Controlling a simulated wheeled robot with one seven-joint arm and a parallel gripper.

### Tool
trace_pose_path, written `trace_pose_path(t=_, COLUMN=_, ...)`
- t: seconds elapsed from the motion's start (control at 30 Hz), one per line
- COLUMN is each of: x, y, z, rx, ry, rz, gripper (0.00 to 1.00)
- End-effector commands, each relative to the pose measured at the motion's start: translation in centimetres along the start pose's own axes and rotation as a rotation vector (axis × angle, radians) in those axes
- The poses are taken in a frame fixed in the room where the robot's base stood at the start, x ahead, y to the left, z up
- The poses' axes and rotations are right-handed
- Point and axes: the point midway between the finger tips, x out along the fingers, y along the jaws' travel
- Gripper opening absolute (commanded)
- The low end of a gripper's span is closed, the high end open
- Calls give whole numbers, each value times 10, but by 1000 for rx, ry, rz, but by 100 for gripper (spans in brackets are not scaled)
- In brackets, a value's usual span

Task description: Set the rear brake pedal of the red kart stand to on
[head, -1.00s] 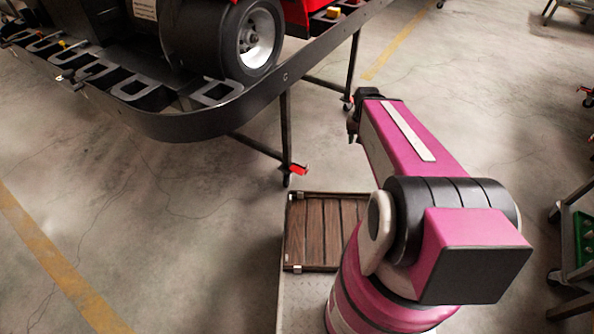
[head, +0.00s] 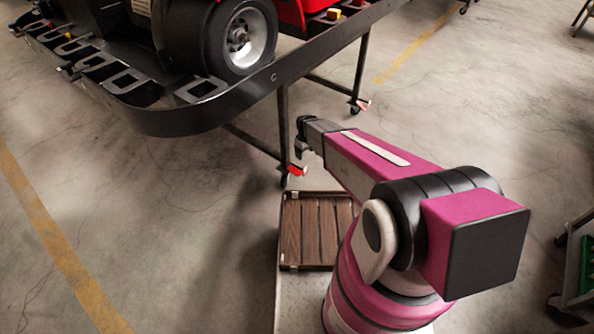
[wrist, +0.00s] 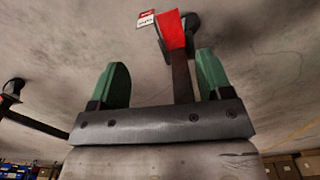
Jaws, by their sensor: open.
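The kart stand is a dark frame (head: 190,118) on thin legs with casters, carrying a kart with red bodywork (head: 291,12). A red brake pedal (head: 297,170) sits at the caster of the near leg. A second red pedal (head: 363,103) is at the leg farther right. My gripper (head: 303,150) is beside the near leg, just above its pedal. In the wrist view my green fingers (wrist: 160,68) are open with nothing gripped. A red pedal (wrist: 171,29) with a small label shows beyond the fingertips, between them; contact and its on or off position are unclear.
A dark caster (wrist: 13,88) with a bit of red shows at the left of the wrist view. The stand's dark lower bar (head: 255,143) runs close to my gripper. A green-and-grey cart (head: 578,262) stands at right. Floor left of the stand's leg is clear.

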Motion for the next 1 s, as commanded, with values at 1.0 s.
trace_pose_path(t=1.0, x=143, y=-10, z=-32, rx=-120, ry=-1, rz=-1, gripper=72)
